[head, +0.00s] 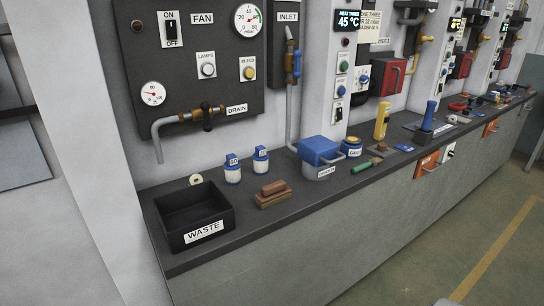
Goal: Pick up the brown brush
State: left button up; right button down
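A brown brush (272,195) lies on the dark counter (262,222), near its front edge. It looks like a block with a raised reddish-brown top over a lighter brown lower part. It stands clear of the things around it. Neither of my grippers is in view.
A black bin marked WASTE (205,233) stands left of the brush. Two small blue-and-white bottles (233,174) stand behind it. A blue-lidded grey container (320,160) and a green-handled tool (362,167) are to the right. A drain pipe (158,145) hangs above the counter.

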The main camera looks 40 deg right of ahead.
aim_at(272, 194)
jog(key=i+l+z, duration=0.1)
jog(key=z, duration=1.15)
jog(key=l, duration=0.05)
